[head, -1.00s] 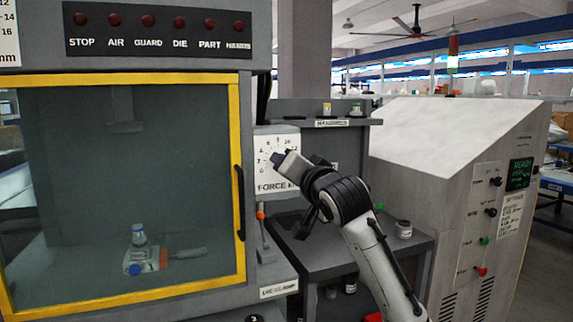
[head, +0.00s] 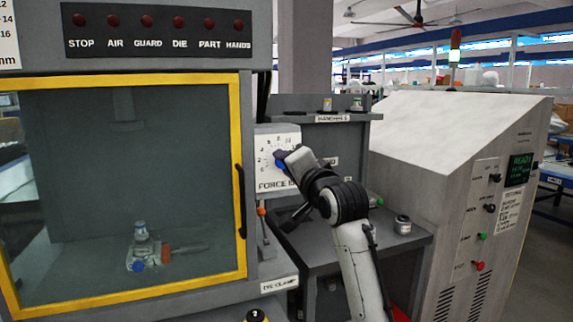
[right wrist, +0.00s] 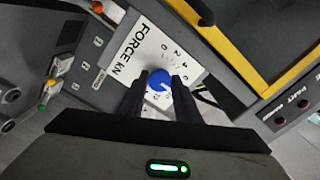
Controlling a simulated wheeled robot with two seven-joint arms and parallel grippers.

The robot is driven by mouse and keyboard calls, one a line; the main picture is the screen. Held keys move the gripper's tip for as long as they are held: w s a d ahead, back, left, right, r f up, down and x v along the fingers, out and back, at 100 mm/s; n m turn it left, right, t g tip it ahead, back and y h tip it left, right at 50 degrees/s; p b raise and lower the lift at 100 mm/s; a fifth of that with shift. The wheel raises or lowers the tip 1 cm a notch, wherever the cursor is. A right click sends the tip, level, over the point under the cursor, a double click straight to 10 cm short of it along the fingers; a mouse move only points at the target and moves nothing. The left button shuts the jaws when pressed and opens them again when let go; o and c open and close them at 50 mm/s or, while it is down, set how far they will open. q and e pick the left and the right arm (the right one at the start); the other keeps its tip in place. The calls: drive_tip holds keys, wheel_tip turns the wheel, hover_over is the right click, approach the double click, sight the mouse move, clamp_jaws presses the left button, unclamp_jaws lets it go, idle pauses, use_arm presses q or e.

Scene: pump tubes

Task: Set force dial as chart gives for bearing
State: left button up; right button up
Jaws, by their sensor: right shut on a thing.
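The blue force dial (head: 280,163) sits on the white FORCE kN scale plate (head: 266,181), right of the yellow-framed guard. My right gripper (head: 287,157) reaches it from the right and partly covers the scale. In the right wrist view the dial (right wrist: 160,80) is between the two dark fingers, which are shut on it. A small white mark shows on the dial's face, but its exact reading is unclear. A sheet with numbers and "mm" (head: 8,35) is cut off at the upper left; no bearing row is readable. My left gripper is out of view.
The guard window (head: 120,190) is closed, with a fixture and part (head: 140,248) behind it. Below the dial is a lever with an orange knob (head: 262,211). A grey shelf unit (head: 325,135) stands behind my right arm, and a control console (head: 450,180) is at the right.

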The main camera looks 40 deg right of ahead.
drive_tip(key=shift+f, duration=0.1)
drive_tip(key=o, duration=1)
drive_tip(key=shift+o, duration=0.2)
drive_tip(key=v, duration=1)
drive_tip(key=shift+s+b, duration=0.2)
drive_tip(key=shift+b, duration=0.25)
drive_tip(key=s+a+f+n+g+y, duration=0.15)
drive_tip(key=a+f+n, duration=0.35)
drive_tip(key=f, duration=1.2)
drive_tip(key=a+f+n+g+y, duration=0.3)
drive_tip(key=a+f+n, duration=0.2)
drive_tip(key=f, duration=1.1)
drive_tip(key=s+a+f+n+g+y, duration=0.1)
drive_tip(key=s+a+f, duration=0.4)
drive_tip(key=s+f, duration=0.6)
drive_tip(key=s+a+f+n+g+y, duration=0.1)
drive_tip(key=s+a+f+n+g, duration=0.2)
drive_tip(key=s+f, duration=0.9)
drive_tip(key=a+f+n, duration=0.1)
drive_tip(key=a+n, duration=0.1)
drive_tip(key=a, duration=0.1)
drive_tip(key=shift+s+a+n, duration=0.15)
drive_tip(key=shift+s+n, duration=0.1)
drive_tip(key=shift+n, duration=0.15)
